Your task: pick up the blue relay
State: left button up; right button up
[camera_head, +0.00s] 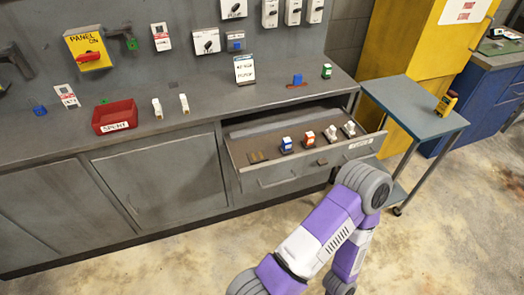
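Several small blue parts are in view, and I cannot tell for sure which is the blue relay. A white-and-blue block (287,145) stands upright in the open drawer (262,176), at the left of a row with an orange-and-white block (310,140) and two whitish ones. A blue block (297,79) stands on the counter above the drawer. Another small blue piece (39,110) is at the far left of the counter. A purple and white arm of mine rises from the bottom in front of the drawer. Neither gripper shows.
The grey counter (215,105) holds a red tray (115,117) labelled SPENT, two white pieces, a sign (244,69) and a green block (327,71). The drawer juts out below the counter. A side table (415,106) with a yellow device (446,103) stands at right.

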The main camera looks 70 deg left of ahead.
aim_at(287, 142)
jog(key=u, duration=1.5)
